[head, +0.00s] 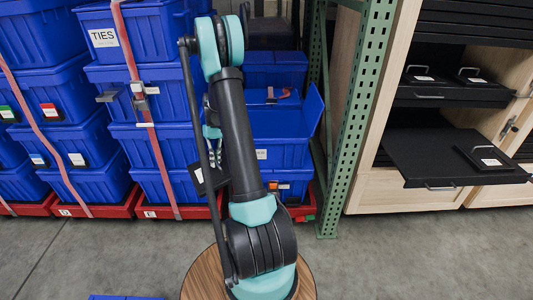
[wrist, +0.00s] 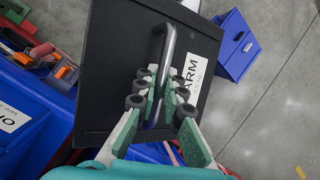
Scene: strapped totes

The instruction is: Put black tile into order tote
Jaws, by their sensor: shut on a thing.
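My gripper (wrist: 160,95) is shut on the metal handle of a black tile (wrist: 115,70) in the wrist view. The tile is a flat, dark square panel with a white label, partly covered by a finger, reading "ARM". In the head view the tile (head: 212,182) hangs beside my arm, in front of the blue totes; my gripper is mostly hidden there. An open blue tote (head: 290,150) stands behind my arm. In the wrist view a blue tote (wrist: 60,110) at left has a cut-off label showing "O"; I cannot tell for sure which is the order tote.
Strapped stacks of blue totes (head: 70,130) stand on red bases at left. A green rack post (head: 350,120) separates them from a wooden cabinet (head: 405,200). Its pulled-out black tray (head: 430,165) holds another black tile (head: 487,158). A blue box (wrist: 237,45) sits on the floor.

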